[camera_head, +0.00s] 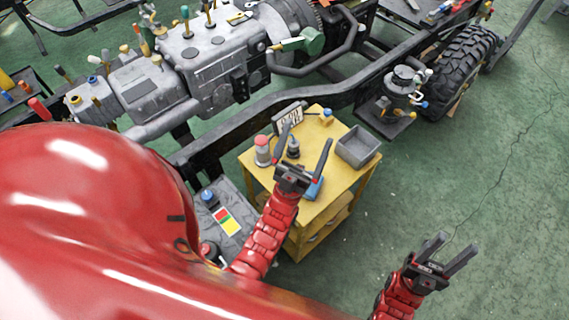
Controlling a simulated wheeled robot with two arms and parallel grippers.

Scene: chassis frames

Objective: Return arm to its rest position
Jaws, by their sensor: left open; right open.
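My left gripper (303,153) is at the end of a red arm, held over the yellow cart. Its two dark fingers are spread apart with nothing between them. My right gripper (458,250) is at the lower right over the green floor. Its fingers are spread apart and empty, pointing up and to the right. Only the end of the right arm shows at the bottom edge. A large red rounded body part of mine hides the lower left of the view.
A yellow cart (336,186) carries a grey bin (358,147), a red-capped cylinder (262,151), a dark bottle (293,147) and a display (289,117). Behind it stands a chassis frame (262,108) with a grey engine (205,60) and a tire (464,72). The floor (480,165) at right is clear.

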